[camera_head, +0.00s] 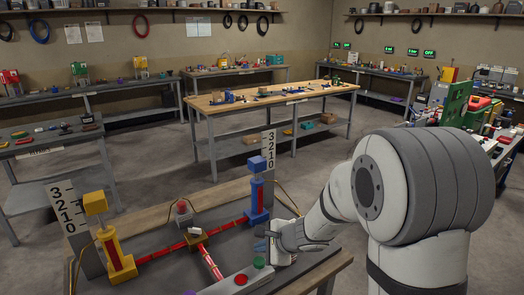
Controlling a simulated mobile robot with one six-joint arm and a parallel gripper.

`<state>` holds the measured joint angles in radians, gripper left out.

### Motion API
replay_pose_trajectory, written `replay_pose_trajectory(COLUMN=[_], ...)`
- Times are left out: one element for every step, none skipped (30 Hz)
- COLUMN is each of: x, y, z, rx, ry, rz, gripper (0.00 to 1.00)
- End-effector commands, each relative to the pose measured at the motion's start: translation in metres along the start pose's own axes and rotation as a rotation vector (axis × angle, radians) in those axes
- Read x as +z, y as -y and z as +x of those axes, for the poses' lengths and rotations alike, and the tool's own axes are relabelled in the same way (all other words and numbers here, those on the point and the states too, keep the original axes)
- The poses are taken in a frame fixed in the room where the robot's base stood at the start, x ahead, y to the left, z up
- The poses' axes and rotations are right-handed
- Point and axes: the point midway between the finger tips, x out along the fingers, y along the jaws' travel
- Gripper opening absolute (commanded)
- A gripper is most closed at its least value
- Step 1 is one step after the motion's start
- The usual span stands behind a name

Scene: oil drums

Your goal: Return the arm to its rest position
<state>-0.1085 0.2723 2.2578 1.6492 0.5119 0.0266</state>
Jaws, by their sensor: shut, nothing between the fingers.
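My arm comes in from the right and reaches left and down over the near wooden bench (335,262). My gripper (265,245) is at the arm's end, low over the grey board on that bench. It appears shut, with nothing held. It is close to a grey control box (238,281) with a green button (259,262), just above and right of the button. I cannot tell whether it touches anything. A yellow post (109,235) with a numbered scale stands at left, and a blue post (257,190) with another scale stands behind my gripper. Red bars (165,251) run between the posts.
A small red-domed part (183,210) stands between the posts. A wooden-topped table (270,98) with tools stands behind, across open floor (165,160). Cluttered benches line the left and back walls. A loaded bench with a green panel (455,104) is at right, partly behind my arm.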

Motion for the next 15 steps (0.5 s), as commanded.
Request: replay_pose_trajectory(x=[0.01,0.016,0.023,0.029,0.033,0.038,0.041,0.044,0.045,0.046,0.046,0.044,0.043,0.041,0.036], y=[0.001,-0.001,-0.005,-0.008,-0.013,-0.02,-0.025,-0.032,-0.04,-0.047,-0.054,-0.064,-0.071,-0.078,-0.087], z=[-0.017,-0.027,-0.042,-0.053,-0.064,-0.079,-0.089,-0.1,-0.114,-0.125,-0.136,-0.149,-0.16,-0.17,-0.184], rx=[0.005,0.015,0.031,0.045,0.061,0.085,0.104,0.125,0.154,0.178,0.203,0.239,0.268,0.298,0.341], ry=[0.016,0.027,0.038,0.047,0.052,0.058,0.059,0.06,0.057,0.052,0.046,0.034,0.024,0.011,-0.008], rz=[-0.085,-0.143,-0.227,-0.293,-0.359,-0.445,-0.51,-0.573,-0.656,-0.717,-0.777,-0.857,-0.915,-0.972,-1.044], gripper=[0.0,0.0,0.0,0.0,0.0,0.0,0.0,0.0,0.0,0.0,0.0,0.0,0.0,0.0,0.0])
